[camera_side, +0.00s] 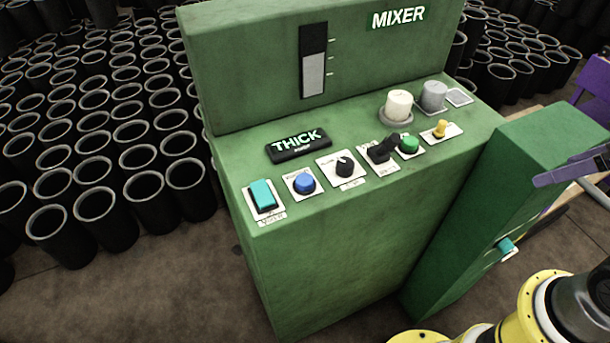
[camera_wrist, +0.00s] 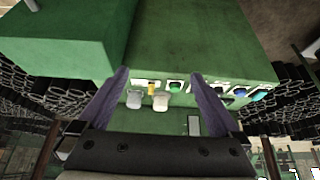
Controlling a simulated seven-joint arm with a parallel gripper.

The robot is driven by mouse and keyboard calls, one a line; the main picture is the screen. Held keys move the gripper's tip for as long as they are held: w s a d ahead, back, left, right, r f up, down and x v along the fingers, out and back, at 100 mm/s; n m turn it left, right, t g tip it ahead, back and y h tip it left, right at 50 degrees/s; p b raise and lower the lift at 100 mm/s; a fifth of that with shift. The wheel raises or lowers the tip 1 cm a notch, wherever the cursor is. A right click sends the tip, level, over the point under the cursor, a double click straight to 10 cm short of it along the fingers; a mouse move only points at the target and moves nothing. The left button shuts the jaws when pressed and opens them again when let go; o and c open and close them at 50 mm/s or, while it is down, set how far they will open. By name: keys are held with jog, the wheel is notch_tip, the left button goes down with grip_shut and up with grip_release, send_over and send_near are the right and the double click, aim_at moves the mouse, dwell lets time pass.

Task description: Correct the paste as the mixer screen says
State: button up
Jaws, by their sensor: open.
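The green mixer (camera_side: 330,250) has a small screen (camera_side: 299,145) reading "THICK". An upright gauge (camera_side: 313,60) on its back panel is pale in its lower part and dark above. Its front row holds a teal rocker (camera_side: 262,195), blue button (camera_side: 304,183), black knob (camera_side: 344,165), black lever (camera_side: 382,149), green button (camera_side: 409,144) and yellow toggle (camera_side: 441,128). A white cylinder (camera_side: 398,106) and a grey cylinder (camera_side: 433,96) stand behind. My gripper (camera_wrist: 160,74) is open and empty, its purple fingers framing part of the panel in the wrist view; it touches no control.
Many black sleeves (camera_side: 130,130) with pale rims stand on the floor at left and behind. A lower green box (camera_side: 500,200) with a teal switch (camera_side: 506,247) stands right of the mixer.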

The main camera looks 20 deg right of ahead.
grip_shut()
dwell(0.3)
dwell(1.2)
